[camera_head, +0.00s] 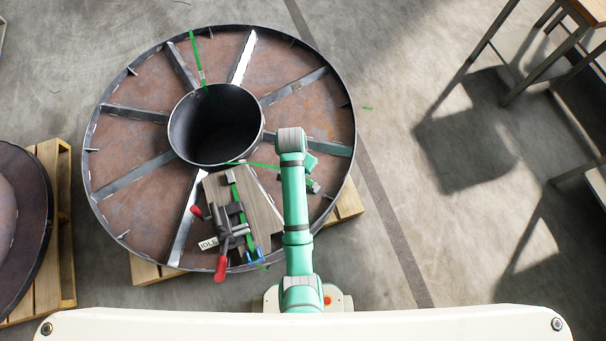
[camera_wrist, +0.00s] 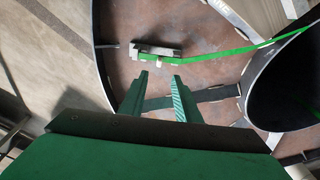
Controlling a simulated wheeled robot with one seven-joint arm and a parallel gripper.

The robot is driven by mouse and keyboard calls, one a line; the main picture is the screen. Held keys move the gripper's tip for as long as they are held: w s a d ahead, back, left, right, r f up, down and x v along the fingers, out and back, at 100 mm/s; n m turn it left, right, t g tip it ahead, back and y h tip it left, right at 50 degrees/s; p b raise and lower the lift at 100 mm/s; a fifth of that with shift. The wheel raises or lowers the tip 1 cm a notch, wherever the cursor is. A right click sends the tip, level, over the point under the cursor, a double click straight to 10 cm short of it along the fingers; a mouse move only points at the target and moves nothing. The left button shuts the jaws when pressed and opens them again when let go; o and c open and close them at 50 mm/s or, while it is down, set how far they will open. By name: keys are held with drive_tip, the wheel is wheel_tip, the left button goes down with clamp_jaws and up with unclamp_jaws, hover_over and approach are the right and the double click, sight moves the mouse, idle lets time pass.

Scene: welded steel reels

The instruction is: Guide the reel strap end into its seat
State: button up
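The green strap (camera_wrist: 235,52) runs from the dark hub to a small grey metal block (camera_wrist: 155,47) in the wrist view, with green along the block's near side. I cannot tell whether this block is the seat. In the head view the strap (camera_head: 258,164) leaves the hub and passes behind my arm; the block (camera_head: 313,186) shows just right of the arm. My gripper (camera_wrist: 161,75) is open, its two green fingers apart with nothing between them. The fingertips appear just short of the block; contact is not visible.
The large steel reel (camera_head: 130,140) with radial ribs and an open hub (camera_head: 214,125) lies on a wooden pallet (camera_head: 148,271). A clamp tool with red handles (camera_head: 221,268) and an "IDLE" label sits on a wooden board (camera_head: 262,215). Tables stand at right.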

drive_tip(key=f, duration=0.4)
drive_tip(key=shift+w+d, duration=0.2)
drive_tip(key=shift+d+f, duration=0.1)
drive_tip(key=shift+f, duration=2.6)
clamp_jaws()
